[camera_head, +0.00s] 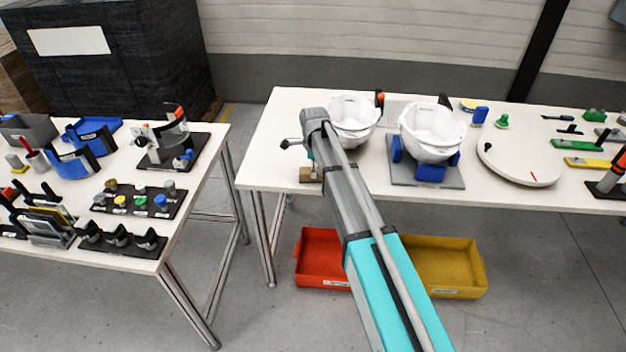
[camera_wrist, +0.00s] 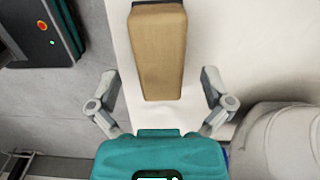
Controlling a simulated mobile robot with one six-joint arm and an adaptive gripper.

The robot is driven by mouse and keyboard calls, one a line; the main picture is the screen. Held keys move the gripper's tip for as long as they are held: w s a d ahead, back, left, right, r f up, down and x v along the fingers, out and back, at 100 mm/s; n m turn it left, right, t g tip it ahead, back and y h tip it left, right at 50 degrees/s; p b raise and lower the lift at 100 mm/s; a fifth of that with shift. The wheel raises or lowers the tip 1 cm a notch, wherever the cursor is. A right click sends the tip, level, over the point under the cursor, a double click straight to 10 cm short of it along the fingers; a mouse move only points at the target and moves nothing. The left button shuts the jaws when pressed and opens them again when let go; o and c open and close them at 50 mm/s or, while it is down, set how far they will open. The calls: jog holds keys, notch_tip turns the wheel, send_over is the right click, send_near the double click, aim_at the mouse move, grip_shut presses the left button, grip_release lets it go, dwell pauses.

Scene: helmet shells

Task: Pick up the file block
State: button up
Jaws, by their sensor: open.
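The file block (camera_wrist: 157,55) is a tan-brown wooden block with a dark strip at its far end. In the wrist view it lies on the white table at the top middle. My gripper (camera_wrist: 160,82) is open, with its two grey fingers apart to the left and right of the block's near end. I cannot tell whether the fingers are level with it. In the head view the block (camera_head: 310,175) shows small at the front left edge of the right table, partly hidden by my arm.
White helmet shells (camera_head: 354,122) stand close right of the gripper, one in a blue-padded holder (camera_head: 430,173). A round white turntable (camera_head: 520,163) is farther right. Red (camera_head: 318,262) and yellow (camera_head: 447,268) bins sit below. The left table (camera_head: 180,205) is crowded with tools.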

jog(key=shift+f+b, duration=0.4)
jog(key=shift+f, duration=0.3)
jog(key=c, duration=1.3)
jog(key=shift+r, duration=0.15)
notch_tip(320, 180, up, 3)
jog(key=p, duration=0.3)
jog(key=shift+f, duration=0.2)
jog(key=s+d+r+p, duration=0.1)
jog(key=s+r+p, duration=0.2)
jog(key=s, duration=0.1)
jog(key=s+d+r+p, duration=0.1)
jog(key=s+r+p, duration=0.2)
jog(key=s, duration=0.2)
jog(key=s+d+r+p, duration=0.2)
jog(key=s+r+p, duration=0.2)
jog(key=shift+s+d+r, duration=0.1)
jog(key=shift+s, duration=0.1)
